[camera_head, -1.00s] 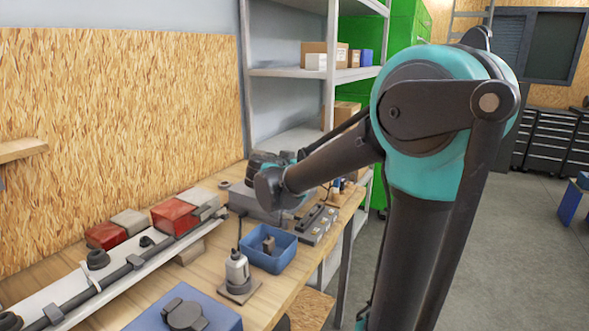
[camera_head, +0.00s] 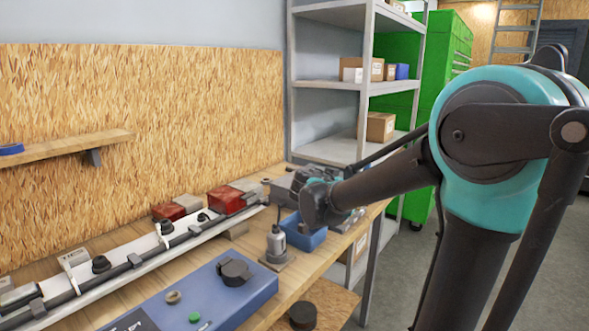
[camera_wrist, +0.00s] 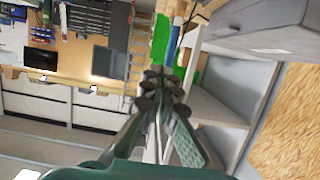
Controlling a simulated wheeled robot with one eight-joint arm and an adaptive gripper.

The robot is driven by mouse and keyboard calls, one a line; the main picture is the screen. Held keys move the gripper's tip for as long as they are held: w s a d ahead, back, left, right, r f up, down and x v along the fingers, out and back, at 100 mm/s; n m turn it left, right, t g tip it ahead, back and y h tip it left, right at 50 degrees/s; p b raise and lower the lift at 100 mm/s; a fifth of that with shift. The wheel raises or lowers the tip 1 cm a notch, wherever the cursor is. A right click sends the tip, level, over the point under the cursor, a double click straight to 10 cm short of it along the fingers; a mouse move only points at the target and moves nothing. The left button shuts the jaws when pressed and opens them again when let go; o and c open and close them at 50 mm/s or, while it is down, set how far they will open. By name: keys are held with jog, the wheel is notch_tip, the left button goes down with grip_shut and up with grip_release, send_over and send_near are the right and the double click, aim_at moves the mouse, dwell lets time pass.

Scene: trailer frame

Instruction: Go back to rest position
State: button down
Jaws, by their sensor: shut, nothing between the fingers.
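My gripper (camera_wrist: 160,88) shows in the wrist view with its dark fingertips together and nothing between them. In the wrist view it points out across the room, with cabinets and shelving beyond it. In the head view my arm is bent at a teal elbow on the right. Its forearm reaches left and down over the far end of the workbench (camera_head: 150,291). The fingers cannot be made out there, as the wrist hides them.
A trailer frame part (camera_head: 135,260) lies along the bench, with a red box (camera_head: 226,199) behind it. A blue bin (camera_head: 303,236), a grey bottle-like tool (camera_head: 276,243) and a blue case (camera_head: 240,289) stand nearby. A grey shelf (camera_head: 330,86) rises beyond; floor at right is clear.

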jog(key=s+d+f+n+g+y, duration=0.2)
jog(key=s+d+f+g, duration=0.1)
jog(key=s+f, duration=0.4)
jog(key=s+d+f+n+g+y, duration=0.1)
jog(key=s+d+f+g, duration=0.1)
jog(key=s+d+f, duration=0.4)
jog(key=s+a+f+n+g+y, duration=0.1)
jog(key=s+a+f+n+y, duration=0.1)
jog(key=s+f, duration=0.4)
jog(key=s+a+f+n+g+y, duration=0.1)
jog(key=s+a+f+y, duration=0.3)
jog(key=s, duration=0.5)
notch_tip(320, 180, down, 2)
jog(key=shift+a+f+n, duration=0.2)
jog(key=shift+a+n, duration=0.5)
jog(key=shift+n, duration=0.1)
jog(key=shift+s, duration=0.1)
